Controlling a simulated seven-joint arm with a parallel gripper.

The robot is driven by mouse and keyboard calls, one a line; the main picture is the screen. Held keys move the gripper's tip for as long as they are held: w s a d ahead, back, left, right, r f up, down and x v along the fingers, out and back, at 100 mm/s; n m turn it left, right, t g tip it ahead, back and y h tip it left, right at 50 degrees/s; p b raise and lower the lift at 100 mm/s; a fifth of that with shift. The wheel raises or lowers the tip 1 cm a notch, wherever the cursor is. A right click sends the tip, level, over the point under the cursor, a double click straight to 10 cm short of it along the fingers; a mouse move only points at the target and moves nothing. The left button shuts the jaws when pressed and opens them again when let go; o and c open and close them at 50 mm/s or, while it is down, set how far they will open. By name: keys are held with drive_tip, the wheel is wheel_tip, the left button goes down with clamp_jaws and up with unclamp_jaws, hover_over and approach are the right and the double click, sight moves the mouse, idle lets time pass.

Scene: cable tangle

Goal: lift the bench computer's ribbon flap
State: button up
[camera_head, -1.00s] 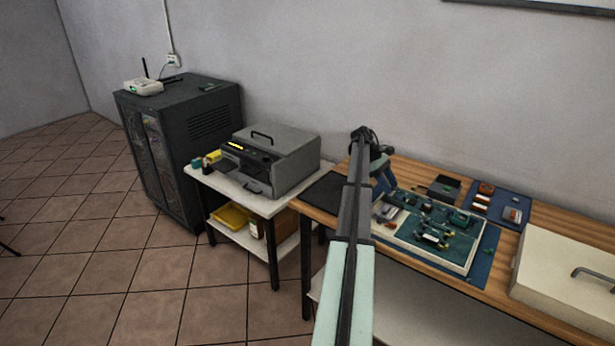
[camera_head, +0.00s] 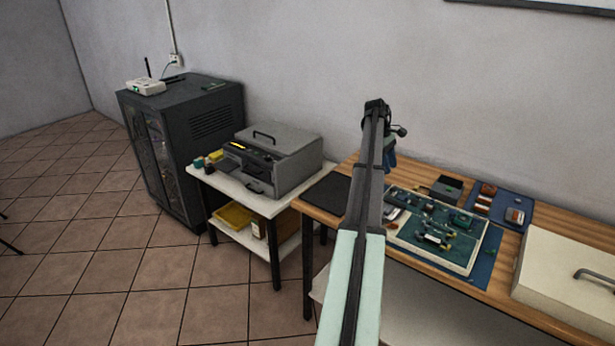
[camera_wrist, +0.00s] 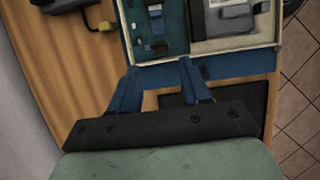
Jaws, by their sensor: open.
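The bench computer (camera_head: 405,234), a pale-rimmed tray with a green circuit board, lies on a blue mat on the wooden bench. In the wrist view its pale rim (camera_wrist: 122,30), green board and a grey block (camera_wrist: 228,18) fill the upper middle. I cannot make out the ribbon flap for certain in either view. My gripper (camera_wrist: 158,72) has two blue fingers spread apart with nothing between them, by the tray's near edge in the wrist view. In the head view my arm hides most of the gripper, above the tray's left end.
A black mat (camera_head: 327,193) lies at the bench's left end. A small dark box (camera_head: 446,188) and a blue mat (camera_head: 497,207) with small parts lie behind the tray. A large pale case (camera_head: 565,280) stands on the right. A grey machine (camera_head: 284,160) stands on a white side table.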

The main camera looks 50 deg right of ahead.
drive_tip(key=w+d+r+m+t+h, duration=0.25)
drive_tip(key=w+r+m, duration=0.2)
drive_tip(key=m, duration=0.65)
drive_tip(key=w+a+f, duration=0.4)
drive_tip(key=w+a, duration=0.1)
drive_tip(key=w, duration=0.1)
drive_tip(key=w+a+f+m+t, duration=0.1)
drive_tip(key=w+a+f, duration=0.2)
drive_tip(key=w+a, duration=0.3)
drive_tip(key=w+a+f+t, duration=0.1)
drive_tip(key=w+a+f, duration=0.3)
drive_tip(key=w, duration=0.3)
drive_tip(key=shift+w+a+f+m+t+h, duration=0.1)
drive_tip(key=shift+a+f+m+t+h, duration=0.1)
drive_tip(key=shift+a, duration=0.25)
drive_tip(key=shift+a+f+m+t+h, duration=0.1)
drive_tip(key=shift+a+m+h, duration=0.1)
drive_tip(key=shift+a, duration=0.2)
drive_tip(key=shift+w+a, duration=0.65)
drive_tip(key=shift+w, duration=0.1)
